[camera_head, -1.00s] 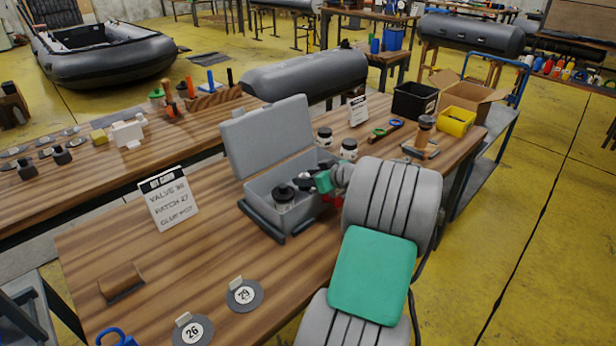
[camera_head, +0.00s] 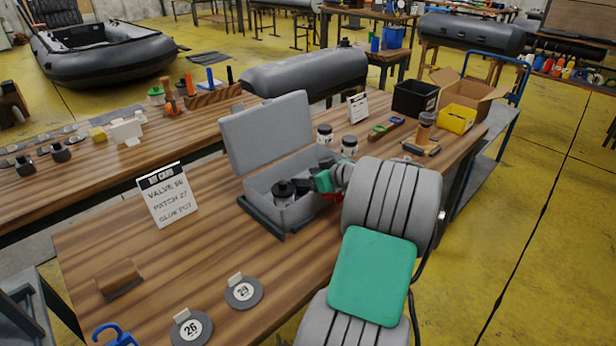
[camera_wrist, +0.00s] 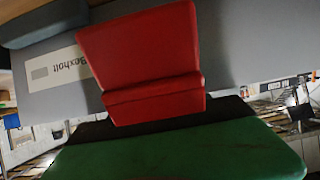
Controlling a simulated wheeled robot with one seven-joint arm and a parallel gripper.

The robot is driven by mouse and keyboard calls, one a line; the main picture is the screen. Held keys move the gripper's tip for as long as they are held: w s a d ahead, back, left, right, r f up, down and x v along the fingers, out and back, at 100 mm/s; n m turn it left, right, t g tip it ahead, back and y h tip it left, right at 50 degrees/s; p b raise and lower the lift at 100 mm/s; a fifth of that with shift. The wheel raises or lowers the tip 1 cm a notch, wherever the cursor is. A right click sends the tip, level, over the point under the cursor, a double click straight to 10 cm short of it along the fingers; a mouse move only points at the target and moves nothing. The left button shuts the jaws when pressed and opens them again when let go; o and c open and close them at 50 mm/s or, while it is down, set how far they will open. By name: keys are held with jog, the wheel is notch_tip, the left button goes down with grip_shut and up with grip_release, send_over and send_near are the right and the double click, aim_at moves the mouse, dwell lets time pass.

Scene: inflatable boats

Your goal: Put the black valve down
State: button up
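A grey case (camera_head: 278,213) stands on the wooden bench with its lid raised. A dark, round-topped piece, seemingly the black valve (camera_head: 283,189), shows inside it near the left end, with a lighter part below. My gripper (camera_head: 303,186) reaches into the case from the right, close beside this piece; I cannot tell if it touches. The fingertips are small and partly hidden by the case and wrist. The wrist view shows a red block-like part (camera_wrist: 145,55) before a grey surface with a printed label (camera_wrist: 62,70). The valve cannot be made out there.
A kit card (camera_head: 168,194) stands left of the case. Grey discs marked 26 (camera_head: 193,330) and 29 (camera_head: 244,293) lie at the front.

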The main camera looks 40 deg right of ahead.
jog(key=shift+r, duration=0.15)
jog(key=shift+r+p, duration=0.4)
jog(key=shift+p, duration=0.1)
jog(key=v, duration=1.2)
